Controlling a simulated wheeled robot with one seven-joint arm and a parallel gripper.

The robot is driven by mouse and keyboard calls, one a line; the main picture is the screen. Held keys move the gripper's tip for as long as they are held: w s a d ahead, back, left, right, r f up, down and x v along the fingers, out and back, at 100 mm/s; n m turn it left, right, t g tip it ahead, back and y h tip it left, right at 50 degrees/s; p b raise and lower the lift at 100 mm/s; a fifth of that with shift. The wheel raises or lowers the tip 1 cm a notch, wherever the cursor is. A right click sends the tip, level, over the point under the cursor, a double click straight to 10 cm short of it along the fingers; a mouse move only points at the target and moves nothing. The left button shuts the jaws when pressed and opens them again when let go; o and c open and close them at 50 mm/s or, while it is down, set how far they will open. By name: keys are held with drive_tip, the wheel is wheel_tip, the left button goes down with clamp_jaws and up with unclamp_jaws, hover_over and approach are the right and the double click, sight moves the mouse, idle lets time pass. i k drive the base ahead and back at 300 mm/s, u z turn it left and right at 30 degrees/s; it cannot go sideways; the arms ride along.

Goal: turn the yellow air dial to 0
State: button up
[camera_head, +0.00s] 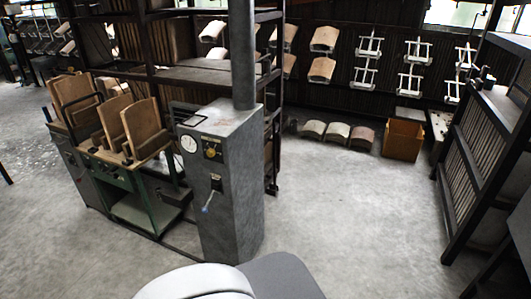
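The yellow air dial (212,151) is a small round dial on a dark plate, high on the front of a grey metal cabinet (232,190). Its pointer and numbers are too small to read. A round white gauge (189,144) sits just left of it. My gripper is not in view. Only a smooth white and grey part of my own body shows at the bottom edge, apart from the cabinet.
Below the dial are a dark switch box (216,183) and a small handle (207,207). A green-framed machine with wooden boards (144,122) stands close left. A wooden box (403,140) and dark rack (490,140) are right. Floor right of the cabinet is clear.

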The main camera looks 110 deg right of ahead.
sight(211, 152)
drive_tip(key=z, duration=3.55)
drive_tip(key=k, duration=0.65)
drive_tip(key=u, duration=0.6)
drive_tip(key=i, duration=0.65)
drive_tip(key=u, duration=0.6)
drive_tip(key=i, duration=0.65)
